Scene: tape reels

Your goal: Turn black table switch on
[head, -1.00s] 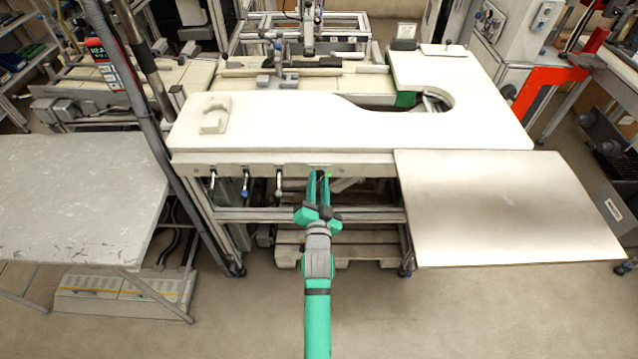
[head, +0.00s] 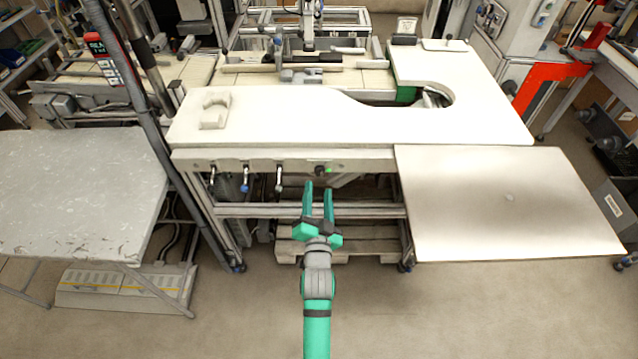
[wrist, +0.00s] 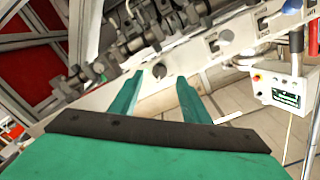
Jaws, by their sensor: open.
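A small dark switch (head: 319,170) sits on the front rail of the white-topped table, beside a small green spot (head: 328,170). The switch is too small to read its position. In the wrist view a round dark knob (wrist: 158,69) shows between my fingertips, on the pale rail; I cannot tell for sure that it is the same switch. My green gripper (head: 318,188) is open and empty, just in front of and below the rail, apart from the switch. Its two fingers also show in the wrist view (wrist: 160,79).
Several hanging handles (head: 246,178) line the rail to the left. A beige side panel (head: 508,225) juts out at the right, and a grey table (head: 75,190) stands at the left. A dark post (head: 165,130) rises between the tables. The floor in front is clear.

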